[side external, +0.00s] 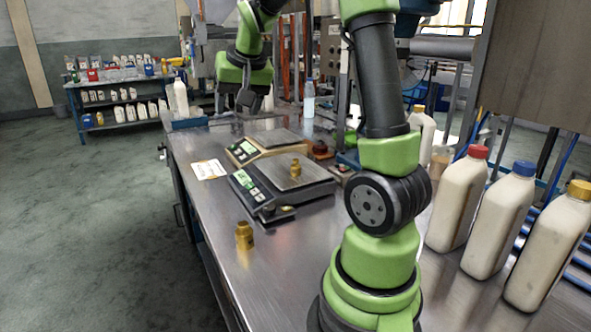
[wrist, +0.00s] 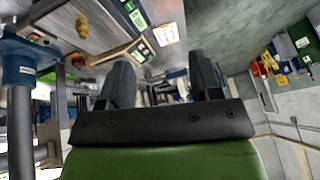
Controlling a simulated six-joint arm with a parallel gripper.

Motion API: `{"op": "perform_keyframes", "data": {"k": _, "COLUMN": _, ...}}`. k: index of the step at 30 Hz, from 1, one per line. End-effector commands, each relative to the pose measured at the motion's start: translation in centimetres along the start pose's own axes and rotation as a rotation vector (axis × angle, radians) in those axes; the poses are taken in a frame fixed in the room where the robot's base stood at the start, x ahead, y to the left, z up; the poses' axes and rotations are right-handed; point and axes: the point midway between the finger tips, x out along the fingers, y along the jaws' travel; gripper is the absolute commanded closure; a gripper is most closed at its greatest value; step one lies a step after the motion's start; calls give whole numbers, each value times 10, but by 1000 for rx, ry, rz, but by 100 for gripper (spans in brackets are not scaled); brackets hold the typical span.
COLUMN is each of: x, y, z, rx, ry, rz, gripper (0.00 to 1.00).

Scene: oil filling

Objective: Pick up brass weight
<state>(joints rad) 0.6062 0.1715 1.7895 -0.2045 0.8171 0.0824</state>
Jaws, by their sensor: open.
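A larger brass weight (side external: 244,235) stands upright on the bare metal table near its left edge in the side view. A smaller brass weight (side external: 295,167) stands on the plate of the nearer scale (side external: 305,178). In the wrist view a brass weight (wrist: 82,25) shows at the upper left on a metal plate. My gripper (side external: 246,103) is at the far end of the table, raised above it and well apart from both weights. In the wrist view my gripper (wrist: 163,82) has its two dark fingers spread, with nothing between them.
A second scale (side external: 265,145) sits behind the nearer one. A paper label (side external: 209,169) lies left of the scales. Large bottles with red (side external: 459,200), blue (side external: 500,222) and yellow (side external: 550,245) caps line the right side. A white bottle (side external: 181,98) stands near my gripper. The table's front left is mostly clear.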

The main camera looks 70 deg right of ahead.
Motion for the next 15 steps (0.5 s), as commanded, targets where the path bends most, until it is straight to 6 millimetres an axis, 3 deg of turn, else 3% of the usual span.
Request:
{"op": "perform_keyframes", "data": {"k": 1, "x": 23, "y": 23, "z": -17, "rx": 49, "ry": -9, "rz": 49, "gripper": 42}}
{"op": "perform_keyframes", "data": {"k": 3, "x": 50, "y": 55, "z": -36, "rx": 108, "ry": -14, "rz": 107, "gripper": 42}}
{"op": "perform_keyframes", "data": {"k": 9, "x": 112, "y": 144, "z": -60, "rx": 237, "ry": -28, "rz": 234, "gripper": 42}}
{"op": "perform_keyframes", "data": {"k": 12, "x": 130, "y": 173, "z": -61, "rx": 275, "ry": -34, "rz": 268, "gripper": 42}}
{"op": "perform_keyframes", "data": {"k": 15, "x": 140, "y": 188, "z": -60, "rx": 292, "ry": -37, "rz": 285, "gripper": 42}}
